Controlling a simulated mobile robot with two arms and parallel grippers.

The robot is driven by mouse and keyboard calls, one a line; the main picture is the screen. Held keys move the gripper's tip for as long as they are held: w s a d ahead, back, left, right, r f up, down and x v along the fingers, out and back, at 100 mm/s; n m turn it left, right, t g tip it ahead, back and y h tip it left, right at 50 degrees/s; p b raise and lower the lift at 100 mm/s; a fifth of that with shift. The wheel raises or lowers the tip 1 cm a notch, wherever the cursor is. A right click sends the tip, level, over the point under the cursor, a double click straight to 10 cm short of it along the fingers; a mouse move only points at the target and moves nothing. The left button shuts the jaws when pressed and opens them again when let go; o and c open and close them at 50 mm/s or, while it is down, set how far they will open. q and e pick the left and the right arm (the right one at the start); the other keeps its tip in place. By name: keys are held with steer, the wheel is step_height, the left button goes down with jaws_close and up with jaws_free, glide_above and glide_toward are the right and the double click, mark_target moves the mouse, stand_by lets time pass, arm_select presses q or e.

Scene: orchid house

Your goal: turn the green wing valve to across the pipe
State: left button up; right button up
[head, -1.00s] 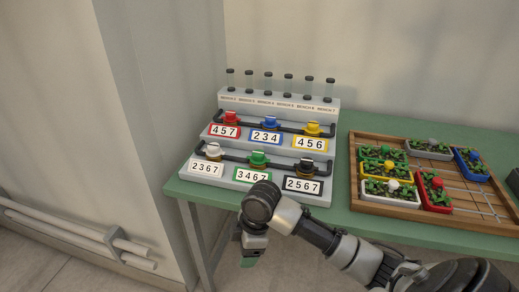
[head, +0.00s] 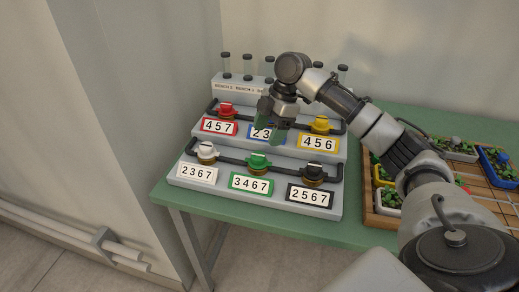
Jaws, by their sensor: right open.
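The green wing valve (head: 257,161) sits on the dark lower pipe, in the middle of the lower row, above a green-framed plate (head: 251,183) reading 3467. Its wing looks roughly in line with the pipe, but it is small and I cannot tell for sure. My right gripper (head: 271,138) is open and empty, pointing down above and slightly right of the green valve. It covers the blue valve and part of the blue-framed plate. The gripper appears apart from the green valve. My left gripper is out of view.
A white valve (head: 206,149) and a black valve (head: 314,170) flank the green one. Red (head: 226,107) and yellow (head: 320,123) valves stand on the upper pipe. Glass tubes stand behind. A wooden tray (head: 500,201) of planters lies right, partly behind my arm. The green bench's front edge is clear.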

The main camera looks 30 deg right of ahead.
mark_target(259, 155)
steer(key=x, duration=0.4)
steer(key=shift+w+d, duration=0.15)
steer(key=shift+d, duration=0.05)
steer(key=x, duration=0.2)
steer(key=shift+a+f, duration=0.2)
steer(key=shift+f, duration=0.3)
steer(key=c, duration=0.9)
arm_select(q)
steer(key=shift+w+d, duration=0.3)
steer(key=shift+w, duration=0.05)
arm_select(e)
steer(key=shift+r, duration=0.1)
